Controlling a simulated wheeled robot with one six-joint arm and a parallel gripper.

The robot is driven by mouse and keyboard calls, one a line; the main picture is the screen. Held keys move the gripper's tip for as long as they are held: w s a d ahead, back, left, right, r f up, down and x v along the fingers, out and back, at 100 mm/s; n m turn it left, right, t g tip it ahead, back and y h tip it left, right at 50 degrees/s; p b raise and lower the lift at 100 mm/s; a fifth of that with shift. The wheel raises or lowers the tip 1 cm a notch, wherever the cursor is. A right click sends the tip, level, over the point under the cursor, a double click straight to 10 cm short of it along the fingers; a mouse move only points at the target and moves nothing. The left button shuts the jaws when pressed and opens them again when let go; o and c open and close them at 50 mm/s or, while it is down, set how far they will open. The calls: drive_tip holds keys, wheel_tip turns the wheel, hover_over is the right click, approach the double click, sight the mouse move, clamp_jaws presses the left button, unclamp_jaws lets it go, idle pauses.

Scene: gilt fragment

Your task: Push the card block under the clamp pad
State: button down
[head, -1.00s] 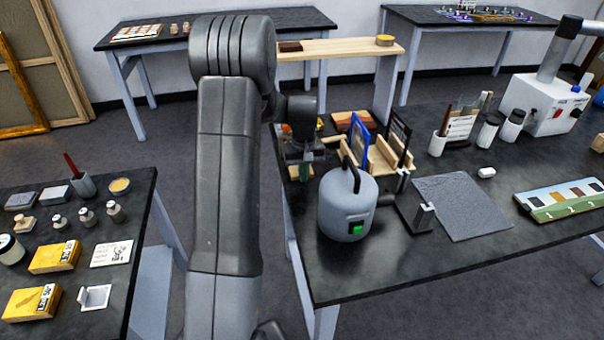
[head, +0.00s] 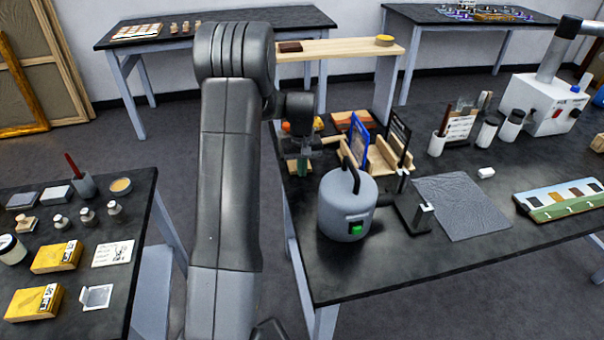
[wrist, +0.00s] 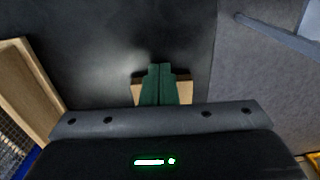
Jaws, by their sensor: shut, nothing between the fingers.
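My gripper (wrist: 160,84) shows in the wrist view with its two green fingers shut together and nothing between them. A pale tan block (wrist: 185,92), which looks like the card block, lies just beyond and below the fingertips, showing on both sides of them. I cannot tell whether they touch. In the head view, my gripper (head: 303,167) is low over the left part of the dark bench, with a tan piece (head: 291,167) beside it. I cannot make out the clamp pad with certainty in either view.
A wooden rack (head: 384,158) with upright blue and black panels stands right of my gripper. Its wooden edge (wrist: 32,85) is at the left in the wrist view. A grey canister (head: 346,212) stands in front. The bench edge is close on the left. A grey mat (head: 462,205) lies farther right.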

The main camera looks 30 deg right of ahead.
drive_tip(key=shift+w+d+p, duration=0.2)
drive_tip(key=shift+w, duration=0.45)
drive_tip(key=shift+w+d+p, duration=0.2)
drive_tip(key=shift+w, duration=0.5)
drive_tip(key=shift+w+d+p, duration=0.2)
drive_tip(key=shift+w, duration=0.45)
drive_tip(key=shift+w+d, duration=0.1)
drive_tip(key=shift+w, duration=0.25)
drive_tip(key=shift+w+d, duration=0.2)
drive_tip(key=shift+w, duration=0.35)
drive_tip(key=shift+w+d+r+p, duration=0.1)
drive_tip(key=shift+w+r+p, duration=0.1)
drive_tip(key=shift+w+p, duration=0.15)
